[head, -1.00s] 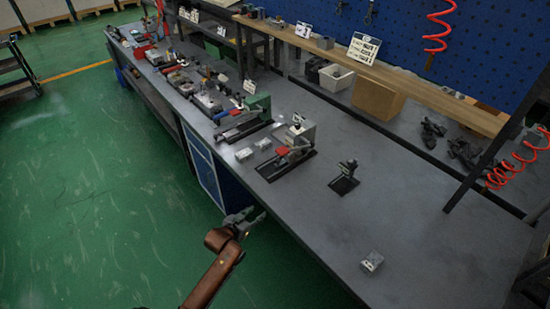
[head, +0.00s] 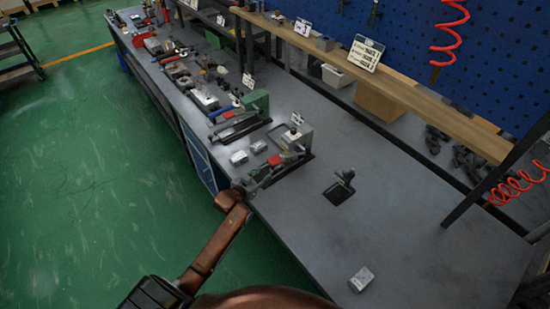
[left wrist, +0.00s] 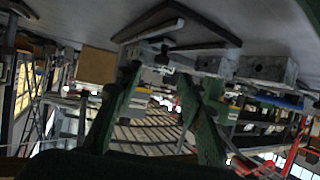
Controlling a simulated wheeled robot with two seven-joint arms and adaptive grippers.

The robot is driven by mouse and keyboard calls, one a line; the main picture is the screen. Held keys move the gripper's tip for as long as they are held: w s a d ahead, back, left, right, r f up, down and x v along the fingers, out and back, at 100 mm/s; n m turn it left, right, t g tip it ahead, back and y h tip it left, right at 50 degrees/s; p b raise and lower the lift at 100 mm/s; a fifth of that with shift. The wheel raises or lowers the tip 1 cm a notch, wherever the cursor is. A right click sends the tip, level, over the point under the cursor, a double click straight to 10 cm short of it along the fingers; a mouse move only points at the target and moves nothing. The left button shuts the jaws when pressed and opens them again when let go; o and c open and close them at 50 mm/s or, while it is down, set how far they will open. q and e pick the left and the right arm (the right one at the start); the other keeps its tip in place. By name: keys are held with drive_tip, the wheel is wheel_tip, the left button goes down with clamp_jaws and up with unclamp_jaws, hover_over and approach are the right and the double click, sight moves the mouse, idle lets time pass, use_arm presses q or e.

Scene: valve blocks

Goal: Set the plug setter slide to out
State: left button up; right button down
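A bench device with a grey block (head: 297,136), a red part (head: 289,156) and a dark base stands at the bench's near edge. I take it for the plug setter; its sign is too small to read. The slide's position cannot be made out. My left gripper (head: 247,186) is at the bench edge, just left of and nearer than the device's dark base, and overlaps its near end in the head view. In the left wrist view its two greenish fingers (left wrist: 158,80) stand apart with nothing clearly between them. My right gripper is not in view.
A similar green device (head: 256,101) stands farther along the bench. Two small pale blocks, the nearer one (head: 238,157), lie between them. A small black stand (head: 342,187) is to the right, and a grey block (head: 361,279) lies at the front. The bench between them is clear.

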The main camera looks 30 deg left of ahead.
use_arm(q)
drive_tip(key=shift+a+r+b+x, duration=0.15)
drive_tip(key=shift+b+x, duration=0.1)
drive_tip(key=shift+x, duration=1.7)
drive_tip(key=shift+a+r+b+x, duration=0.15)
drive_tip(key=shift+b+x, duration=0.1)
drive_tip(key=shift+x, duration=1.75)
drive_tip(key=shift+w+d, duration=0.1)
drive_tip(key=shift+d, duration=0.05)
drive_tip(key=shift+c, duration=0.2)
clamp_jaws()
